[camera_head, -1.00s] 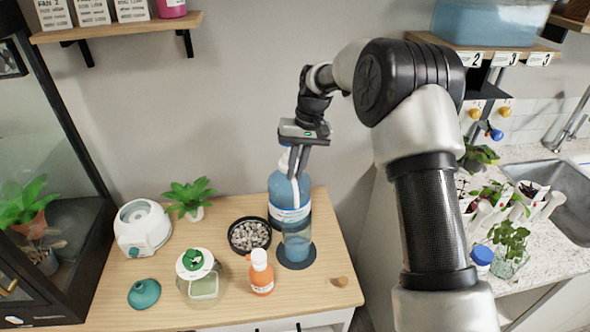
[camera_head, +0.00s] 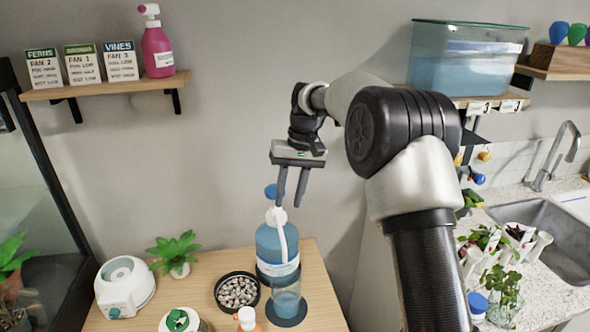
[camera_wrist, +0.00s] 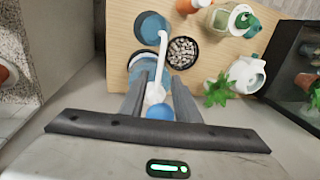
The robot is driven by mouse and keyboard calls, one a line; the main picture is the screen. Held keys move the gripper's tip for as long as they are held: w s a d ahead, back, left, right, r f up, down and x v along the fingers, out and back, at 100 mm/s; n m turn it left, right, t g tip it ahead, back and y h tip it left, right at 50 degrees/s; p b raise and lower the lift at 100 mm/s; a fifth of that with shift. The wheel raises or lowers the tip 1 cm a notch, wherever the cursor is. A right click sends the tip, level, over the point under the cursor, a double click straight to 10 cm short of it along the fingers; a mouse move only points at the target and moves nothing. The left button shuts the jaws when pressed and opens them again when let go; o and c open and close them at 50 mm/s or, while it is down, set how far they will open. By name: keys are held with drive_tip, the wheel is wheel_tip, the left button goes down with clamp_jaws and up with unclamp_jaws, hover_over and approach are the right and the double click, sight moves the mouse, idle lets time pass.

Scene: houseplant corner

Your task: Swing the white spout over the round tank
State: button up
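The white spout (camera_head: 283,240) curves from the top of a large blue bottle (camera_head: 268,247) down toward a clear round vessel of blue liquid (camera_head: 288,302), on a dark round pad. A blue knob (camera_head: 271,191) tops the white spout head. A white device with a round top (camera_head: 125,284) stands to the left; I cannot tell which vessel is the round tank. My gripper (camera_head: 289,206) is open, fingers pointing down near the spout head. In the wrist view, the spout (camera_wrist: 162,55) and knob (camera_wrist: 159,112) appear between the parted fingers; contact is unclear.
A dark bowl of pebbles (camera_head: 238,292), a small plant (camera_head: 176,252) and an orange bottle (camera_head: 247,319) crowd the wooden table. A rectangular tank (camera_head: 465,60) sits on the right shelf. A sink counter is at right. Free wall space lies left of my gripper.

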wheel_tip(320, 180, up, 8)
drive_tip(key=d, duration=0.1)
drive_tip(key=shift+w+d+r+p, duration=0.15)
drive_tip(key=shift+d+r+p, duration=0.1)
drive_tip(key=shift+d+p, duration=0.1)
drive_tip(key=s+d+r+t, duration=0.1)
drive_tip(key=s+d+r, duration=0.15)
drive_tip(key=s, duration=0.25)
drive_tip(key=s+d+r+m+t+h, duration=0.1)
drive_tip(key=s+d+r, duration=0.1)
drive_tip(key=s+r, duration=0.25)
drive_tip(key=s+d+r+t, duration=0.1)
drive_tip(key=s+d+r, duration=0.15)
drive_tip(key=s, duration=0.35)
drive_tip(key=s+d+f+t, duration=0.1)
drive_tip(key=s+d+f, duration=0.1)
drive_tip(key=s, duration=0.7)
drive_tip(key=s+d+f+m+t+h, duration=0.1)
drive_tip(key=s+d+f+t, duration=0.1)
drive_tip(key=s, duration=0.8)
wheel_tip(320, 180, down, 2)
drive_tip(key=shift+d+f+p, duration=0.15)
drive_tip(key=shift+d+p, duration=0.2)
drive_tip(key=shift+d, duration=0.5)
